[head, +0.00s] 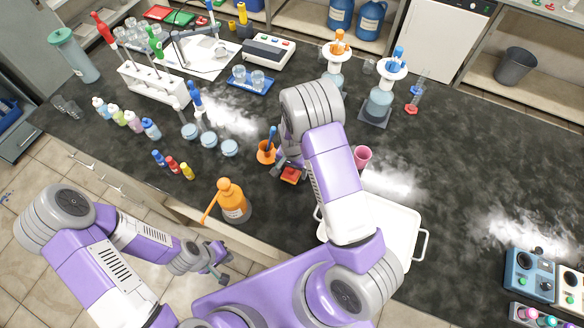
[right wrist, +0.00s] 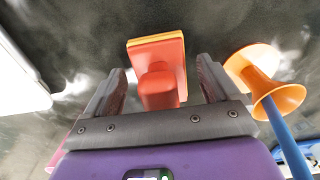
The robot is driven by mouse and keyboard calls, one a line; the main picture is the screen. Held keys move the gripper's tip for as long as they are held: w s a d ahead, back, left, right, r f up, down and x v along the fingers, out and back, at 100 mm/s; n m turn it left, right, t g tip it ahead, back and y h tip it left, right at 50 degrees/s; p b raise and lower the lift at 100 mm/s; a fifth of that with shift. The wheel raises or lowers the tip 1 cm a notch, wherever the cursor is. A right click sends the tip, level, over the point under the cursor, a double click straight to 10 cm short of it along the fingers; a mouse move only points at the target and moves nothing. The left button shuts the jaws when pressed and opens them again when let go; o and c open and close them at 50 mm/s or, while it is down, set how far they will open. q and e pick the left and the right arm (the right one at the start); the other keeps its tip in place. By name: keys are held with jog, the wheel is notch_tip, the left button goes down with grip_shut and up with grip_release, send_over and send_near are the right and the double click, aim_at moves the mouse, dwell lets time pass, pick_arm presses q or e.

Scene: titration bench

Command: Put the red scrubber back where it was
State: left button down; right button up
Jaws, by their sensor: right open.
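The red scrubber (head: 290,175) lies on the dark bench, left of the white tray. In the right wrist view the scrubber (right wrist: 158,72), a red block with a handle and an orange edge, sits between the two fingers. My right gripper (head: 284,167) is right at the scrubber; in the right wrist view the gripper (right wrist: 158,90) is open, with gaps on both sides of the handle. My left gripper (head: 220,267) hangs low in front of the bench, away from the scrubber; its jaws are too small to read.
An orange funnel-shaped holder (head: 266,152) with a blue-handled tool stands just left of my right gripper. An orange wash bottle (head: 232,201) stands near the front edge. A white tray (head: 408,254) lies under my right arm, and a pink cup (head: 362,158) is behind it.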

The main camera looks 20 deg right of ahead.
notch_tip(320, 180, up, 12)
jog(key=shift+r+p, duration=0.2)
jog(key=shift+p, duration=0.2)
dwell(0.5)
